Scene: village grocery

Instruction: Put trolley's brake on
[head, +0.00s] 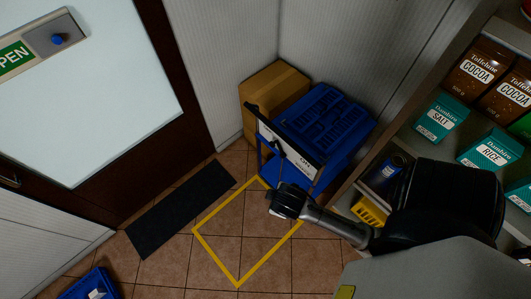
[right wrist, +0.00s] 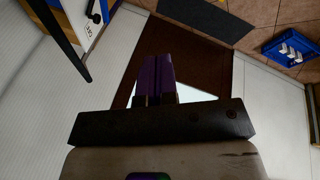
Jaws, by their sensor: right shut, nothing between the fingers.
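The trolley (head: 330,118) is blue and stands in the corner with blue crates on it. Its near end has a white lettered panel (head: 299,158) under a dark handle bar (head: 254,112). A dark lever (head: 280,150) shows on that panel; I cannot tell its brake position. In the right wrist view part of the panel (right wrist: 84,28) and a dark lever-like part (right wrist: 93,12) show at top left. My right gripper (right wrist: 158,58) has purple fingers, closed together and empty, apart from the trolley. In the head view my right wrist is just in front of the trolley and hides the fingers. My left gripper is out of view.
A yellow floor outline (head: 215,251) lies before the trolley. A cardboard box (head: 272,88) stands behind it. Shelves with packets (head: 440,117) are on the right. A dark mat (head: 182,208), a door (head: 90,100) and a blue crate (head: 90,286) are on the left.

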